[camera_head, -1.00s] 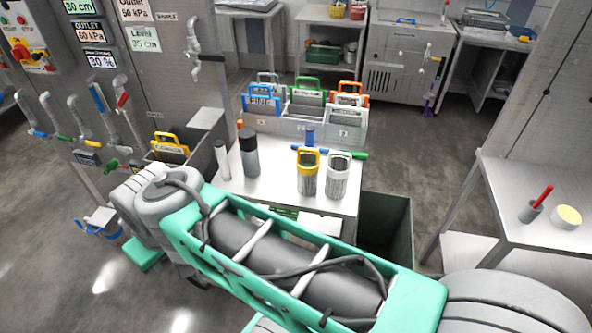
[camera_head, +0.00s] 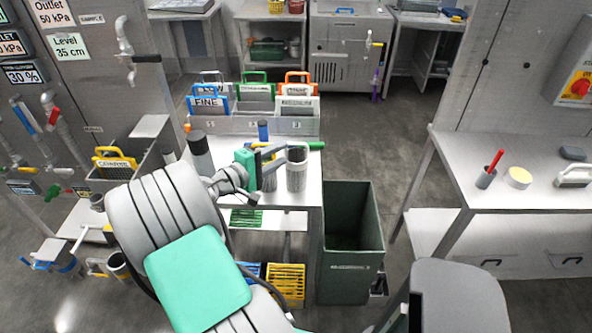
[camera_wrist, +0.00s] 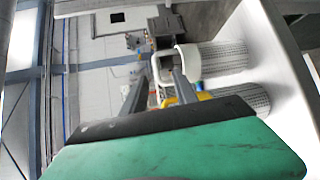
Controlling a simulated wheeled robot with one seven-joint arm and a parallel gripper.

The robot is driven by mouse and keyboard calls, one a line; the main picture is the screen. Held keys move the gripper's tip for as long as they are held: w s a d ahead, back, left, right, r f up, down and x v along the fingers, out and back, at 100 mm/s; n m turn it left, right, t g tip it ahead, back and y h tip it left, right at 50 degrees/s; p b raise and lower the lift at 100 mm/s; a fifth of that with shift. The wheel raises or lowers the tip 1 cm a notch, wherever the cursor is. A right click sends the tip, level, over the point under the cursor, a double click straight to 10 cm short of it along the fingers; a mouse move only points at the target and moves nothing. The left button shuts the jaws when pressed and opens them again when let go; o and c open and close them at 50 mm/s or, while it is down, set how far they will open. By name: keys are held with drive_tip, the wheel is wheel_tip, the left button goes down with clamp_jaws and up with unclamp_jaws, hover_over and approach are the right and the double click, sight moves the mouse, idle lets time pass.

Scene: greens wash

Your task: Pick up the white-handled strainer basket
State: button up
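The white-handled strainer basket (camera_head: 297,172) stands upright on the steel table, a perforated cylinder with a white rim. In the wrist view it (camera_wrist: 222,58) lies sideways at upper right, its white handle close to the fingertips. My gripper (camera_head: 279,153) is at handle height just left of it, fingers pointing right. In the wrist view my gripper (camera_wrist: 161,76) is open, with a gap between the fingers and nothing clearly held. Whether a finger touches the handle I cannot tell. The yellow-handled basket (camera_wrist: 240,97) is beside it, mostly hidden behind my gripper in the head view.
A dark cylinder (camera_head: 201,153) stands left on the table (camera_head: 312,190). A rack (camera_head: 300,126) with blue, green and orange handled bins is behind. A dark green bin (camera_head: 352,250) stands right of the table. A side table (camera_head: 540,195) is at far right.

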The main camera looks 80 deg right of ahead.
sight(293, 145)
drive_tip(key=p+x, duration=0.1)
drive_tip(key=x, duration=0.2)
drive_tip(key=p+x, duration=0.1)
drive_tip(key=x, duration=0.3)
drive_tip(key=shift+d+r, duration=0.2)
drive_tip(key=shift+a, duration=0.1)
clamp_jaws()
idle(0.9)
